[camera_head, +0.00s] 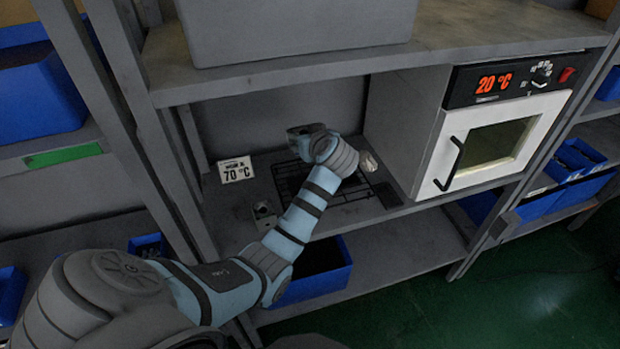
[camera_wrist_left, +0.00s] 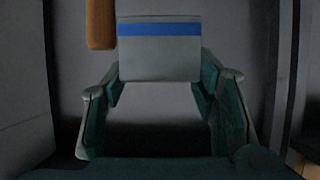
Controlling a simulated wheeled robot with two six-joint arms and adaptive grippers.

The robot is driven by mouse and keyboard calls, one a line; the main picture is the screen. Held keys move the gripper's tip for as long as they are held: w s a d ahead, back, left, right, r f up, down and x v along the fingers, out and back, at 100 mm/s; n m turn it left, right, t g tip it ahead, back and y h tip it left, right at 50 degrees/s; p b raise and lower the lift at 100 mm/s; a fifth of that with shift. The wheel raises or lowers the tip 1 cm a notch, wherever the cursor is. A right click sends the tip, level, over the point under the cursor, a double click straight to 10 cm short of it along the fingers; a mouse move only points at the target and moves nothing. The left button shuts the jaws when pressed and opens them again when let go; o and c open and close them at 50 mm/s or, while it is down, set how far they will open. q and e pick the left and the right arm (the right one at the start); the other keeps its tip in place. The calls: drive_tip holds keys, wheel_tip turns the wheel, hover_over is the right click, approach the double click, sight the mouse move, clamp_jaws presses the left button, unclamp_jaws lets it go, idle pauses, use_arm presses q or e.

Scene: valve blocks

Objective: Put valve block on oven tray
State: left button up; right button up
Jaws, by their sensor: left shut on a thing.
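My left gripper (camera_wrist_left: 161,78) is shut on a grey valve block (camera_wrist_left: 160,62) with a blue stripe; one finger lies on each side of it in the left wrist view. In the head view my left arm reaches over the shelf with its wrist above the black wire oven tray (camera_head: 288,182), partly covering it. The held block cannot be made out clearly there. Another small grey valve block (camera_head: 264,214) with a dark round hole stands on the shelf, left of the tray. My right gripper is not in view.
A white oven (camera_head: 492,143) reading 20 °C stands right of the tray, its door shut. A "70 °C" sign (camera_head: 236,170) stands at the left. A grey upper shelf (camera_head: 300,68) overhangs. A blue bin (camera_head: 318,281) sits below.

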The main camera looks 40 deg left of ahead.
use_arm(q)
drive_tip(key=f+b, duration=0.1)
drive_tip(key=f, duration=0.3)
drive_tip(key=f+b, duration=0.1)
drive_tip(key=f, duration=0.4)
drive_tip(key=f+b, duration=0.1)
drive_tip(key=f, duration=0.4)
drive_tip(key=shift+s+b, duration=0.35)
drive_tip(key=shift+b, duration=0.05)
drive_tip(key=shift+s+r, duration=0.2)
drive_tip(key=shift+s, duration=0.1)
drive_tip(key=o, duration=1.4)
drive_tip(key=shift+w+f, duration=0.1)
drive_tip(key=shift+f, duration=0.1)
drive_tip(key=shift+o, duration=0.2)
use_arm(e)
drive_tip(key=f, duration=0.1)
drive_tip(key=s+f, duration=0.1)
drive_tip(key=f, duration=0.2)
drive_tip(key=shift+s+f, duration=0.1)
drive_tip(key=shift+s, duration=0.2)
use_arm(q)
drive_tip(key=shift+r, duration=0.1)
